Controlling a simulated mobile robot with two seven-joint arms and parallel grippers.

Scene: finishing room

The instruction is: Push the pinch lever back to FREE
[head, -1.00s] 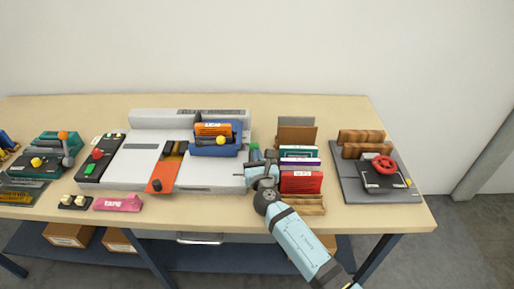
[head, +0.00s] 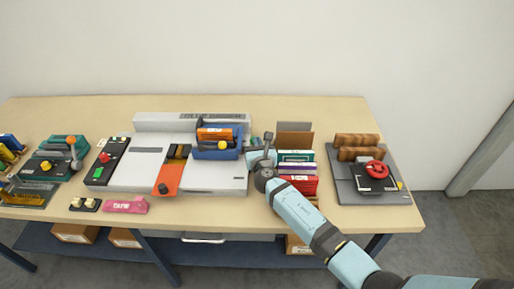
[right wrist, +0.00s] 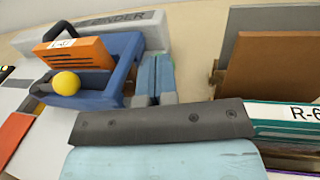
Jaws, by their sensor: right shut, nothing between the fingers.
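The binder's blue clamp carriage (head: 230,153) stands on the grey machine and holds an orange book (head: 214,134). A yellow ball knob (head: 222,144) sits at its front; it also shows in the right wrist view (right wrist: 66,83). No FREE mark is readable, and I cannot tell for sure that this knob is the pinch lever. My right gripper (head: 252,153) is just right of the carriage. In the right wrist view its two blue fingers (right wrist: 155,62) are together and empty, beside the carriage's right end. My left gripper is not in view.
A rack of upright books (head: 297,170) stands close right of my right gripper. A red-wheeled press (head: 376,170) is farther right. A teal device with an orange-knobbed lever (head: 72,141) and a pink tape box (head: 125,205) are at left. The table's back strip is clear.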

